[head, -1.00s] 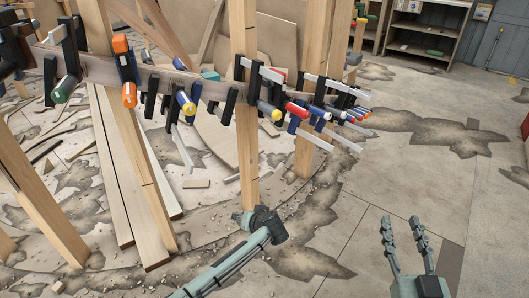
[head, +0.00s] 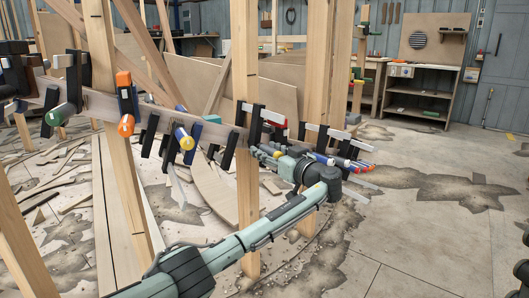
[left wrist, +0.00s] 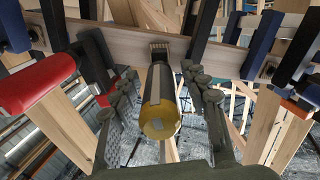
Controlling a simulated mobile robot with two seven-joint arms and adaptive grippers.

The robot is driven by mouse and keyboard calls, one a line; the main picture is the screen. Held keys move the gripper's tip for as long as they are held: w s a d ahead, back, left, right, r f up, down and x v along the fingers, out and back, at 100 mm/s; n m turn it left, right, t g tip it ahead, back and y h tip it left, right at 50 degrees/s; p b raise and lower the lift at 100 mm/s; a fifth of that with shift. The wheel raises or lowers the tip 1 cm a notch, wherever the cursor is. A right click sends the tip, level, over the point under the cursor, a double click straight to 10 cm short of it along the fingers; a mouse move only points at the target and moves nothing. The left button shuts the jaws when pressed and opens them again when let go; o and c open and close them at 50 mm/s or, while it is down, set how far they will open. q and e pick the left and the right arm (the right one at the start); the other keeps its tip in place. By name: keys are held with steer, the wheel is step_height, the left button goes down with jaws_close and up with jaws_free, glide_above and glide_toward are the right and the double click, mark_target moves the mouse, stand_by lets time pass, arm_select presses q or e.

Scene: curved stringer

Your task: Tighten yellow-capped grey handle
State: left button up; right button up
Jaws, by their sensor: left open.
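The grey handle with the yellow cap (left wrist: 160,112) shows in the left wrist view, its capped end towards the camera. It hangs below the wooden curved stringer (left wrist: 135,42). My left gripper (left wrist: 158,90) is open, with its ridged fingers on either side of the handle; small gaps seem to remain, and contact cannot be told. In the head view my left gripper (head: 262,152) reaches leftwards to the stringer (head: 98,102) beside an upright post and covers the handle there. My right gripper is not in view.
Neighbouring clamps flank the handle: a red-handled one (left wrist: 38,85) and blue ones (left wrist: 262,45) in the wrist view. A blue handle with a yellow cap (head: 185,140) and an orange clamp (head: 126,105) are further left. Wooden posts (head: 245,60) stand close by.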

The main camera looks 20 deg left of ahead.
arm_select(q)
steer(key=shift+w+a, duration=0.35)
steer(key=shift+a, duration=0.15)
jaws_close()
